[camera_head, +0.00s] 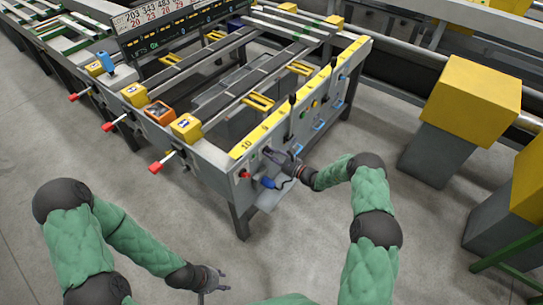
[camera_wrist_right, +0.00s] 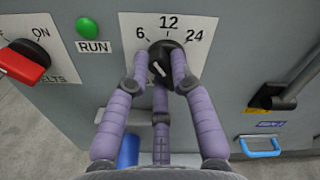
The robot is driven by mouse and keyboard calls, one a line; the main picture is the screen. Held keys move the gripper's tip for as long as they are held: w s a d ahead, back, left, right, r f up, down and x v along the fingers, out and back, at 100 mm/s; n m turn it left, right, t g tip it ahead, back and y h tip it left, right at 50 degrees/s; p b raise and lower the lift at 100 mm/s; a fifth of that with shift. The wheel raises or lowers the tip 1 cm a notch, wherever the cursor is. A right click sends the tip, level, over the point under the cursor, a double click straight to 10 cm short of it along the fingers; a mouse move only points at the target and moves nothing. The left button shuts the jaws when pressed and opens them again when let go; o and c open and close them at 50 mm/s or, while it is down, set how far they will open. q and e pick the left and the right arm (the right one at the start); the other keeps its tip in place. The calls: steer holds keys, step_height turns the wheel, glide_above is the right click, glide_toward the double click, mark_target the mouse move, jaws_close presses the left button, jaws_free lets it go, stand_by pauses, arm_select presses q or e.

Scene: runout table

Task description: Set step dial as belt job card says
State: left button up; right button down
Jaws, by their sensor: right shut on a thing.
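The step dial (camera_wrist_right: 158,66) is a black round knob with a white pointer line, on a white plate marked 6, 12 and 24. The pointer leans up and to the left, roughly toward the 6. In the right wrist view my right gripper (camera_wrist_right: 166,64) has its fingers closed around the knob. In the head view my right gripper (camera_head: 270,154) is at the front panel of the table and hides the dial. My left gripper (camera_head: 227,281) hangs low over the floor, empty, with its fingers apart. I cannot make out a belt job card.
Left of the dial are a green RUN button (camera_wrist_right: 88,27) and a red belts switch (camera_wrist_right: 28,66). To its right are a black lever (camera_wrist_right: 285,92) and a blue handle (camera_wrist_right: 262,147). A board with numbers (camera_head: 160,22) stands over the table. Floor in front is clear.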

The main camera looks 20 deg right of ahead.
steer(key=shift+f+n, duration=0.15)
steer(key=shift+n, duration=0.65)
steer(key=c, duration=1.1)
jaws_free()
steer(key=shift+o, duration=0.2)
steer(key=v, duration=1.2)
